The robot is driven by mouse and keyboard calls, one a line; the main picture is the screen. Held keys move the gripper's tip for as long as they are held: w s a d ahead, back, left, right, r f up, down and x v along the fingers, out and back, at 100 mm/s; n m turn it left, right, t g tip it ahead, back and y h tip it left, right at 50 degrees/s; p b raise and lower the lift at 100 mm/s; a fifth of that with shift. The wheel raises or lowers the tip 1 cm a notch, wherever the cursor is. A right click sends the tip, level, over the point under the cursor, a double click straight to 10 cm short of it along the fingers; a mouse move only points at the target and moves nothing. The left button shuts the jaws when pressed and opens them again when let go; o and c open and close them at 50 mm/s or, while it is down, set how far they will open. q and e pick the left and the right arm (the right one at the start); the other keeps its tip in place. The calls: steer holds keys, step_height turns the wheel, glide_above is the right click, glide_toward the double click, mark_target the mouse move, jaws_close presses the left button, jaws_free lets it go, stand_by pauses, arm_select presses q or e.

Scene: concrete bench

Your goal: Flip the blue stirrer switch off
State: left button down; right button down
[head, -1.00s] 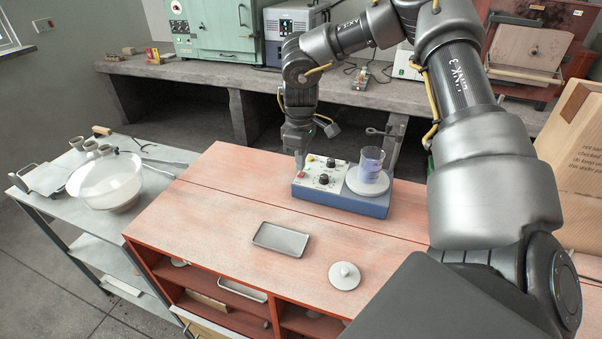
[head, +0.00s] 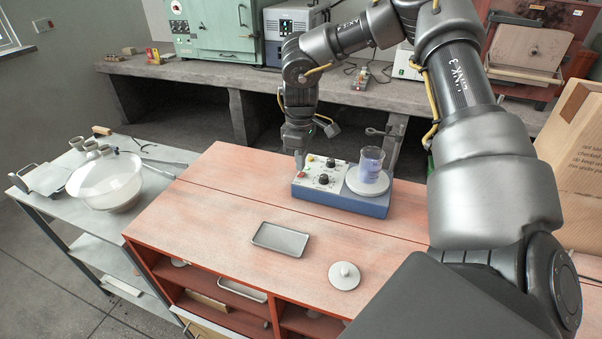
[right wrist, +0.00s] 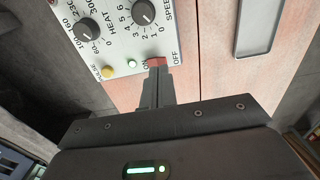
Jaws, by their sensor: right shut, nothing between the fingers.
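The blue stirrer (head: 345,203) stands on the red-topped bench, with a beaker of bluish liquid (head: 371,165) on its round plate. Its panel carries two black knobs. In the right wrist view a red switch (right wrist: 156,62) sits at the panel's edge between the ON and OFF marks, beside a pale green lamp (right wrist: 131,64) and a yellow button (right wrist: 107,72). My right gripper (head: 299,165) points down at the stirrer's left end. Its fingers (right wrist: 157,80) are shut and empty, tips at the red switch; contact and the switch's tilt I cannot tell. My left gripper is not in view.
A metal tray (head: 280,239) and a pale round lid (head: 344,275) lie on the bench in front of the stirrer. A side table at left holds a large white bowl (head: 105,182). The bench top left of the stirrer is clear.

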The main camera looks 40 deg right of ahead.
mark_target(300, 175)
steer(key=shift+s+f+b, duration=0.1)
steer(key=shift+f+b, duration=1.15)
steer(key=shift+b, duration=0.15)
stand_by(0.9)
steer(key=shift+r, duration=0.15)
steer(key=shift+r+p, duration=0.3)
steer(key=shift+r, duration=0.25)
steer(key=shift+r+p, duration=0.95)
steer(key=shift+r, duration=1.9)
steer(key=shift+a, duration=0.1)
